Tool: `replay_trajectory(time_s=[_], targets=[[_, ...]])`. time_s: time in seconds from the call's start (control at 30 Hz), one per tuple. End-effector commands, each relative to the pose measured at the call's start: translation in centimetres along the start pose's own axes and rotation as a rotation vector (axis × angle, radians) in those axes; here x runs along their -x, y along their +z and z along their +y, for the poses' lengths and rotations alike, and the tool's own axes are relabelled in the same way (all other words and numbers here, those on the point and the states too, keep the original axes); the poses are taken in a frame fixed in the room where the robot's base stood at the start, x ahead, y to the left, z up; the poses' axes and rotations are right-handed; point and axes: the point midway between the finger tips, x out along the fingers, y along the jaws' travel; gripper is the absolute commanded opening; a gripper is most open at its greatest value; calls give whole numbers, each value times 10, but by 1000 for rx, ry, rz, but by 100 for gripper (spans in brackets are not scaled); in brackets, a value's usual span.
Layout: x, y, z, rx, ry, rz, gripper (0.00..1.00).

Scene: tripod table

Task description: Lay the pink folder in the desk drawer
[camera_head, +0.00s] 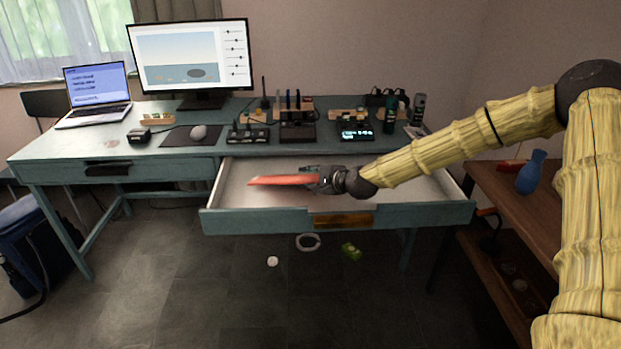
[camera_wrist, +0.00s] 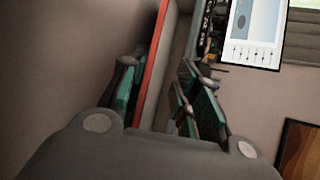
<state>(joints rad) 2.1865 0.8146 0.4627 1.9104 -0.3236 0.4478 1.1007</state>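The pink folder (camera_head: 283,180) shows as a thin reddish sliver above the pulled-out desk drawer (camera_head: 228,190). It points left from my gripper (camera_head: 322,179), which reaches in from the right over the drawer. In the wrist view the folder (camera_wrist: 152,65) is a narrow red strip running between the teal-padded fingers of my gripper (camera_wrist: 160,90). The fingers stand somewhat apart, with the folder between them, and appear shut on it. The folder's far face and the exact contact of the pads are hidden. Its height above the drawer floor is hard to judge.
The drawer looks otherwise empty. On the desk (camera_head: 60,145) stand a laptop (camera_head: 95,92), a monitor (camera_head: 190,55) and several small devices behind the drawer. A brown shelf (camera_head: 490,190) with a blue vase (camera_head: 531,172) is at right. Small items lie on the floor below.

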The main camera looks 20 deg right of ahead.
Motion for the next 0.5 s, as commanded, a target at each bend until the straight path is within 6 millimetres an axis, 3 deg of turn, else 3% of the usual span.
replay_trajectory(time_s=[0.23, 0.5], targets=[[7, -1, -1, 0, -1, 1, 30], [41, 0, -2, -2, -2, 0, 30]])
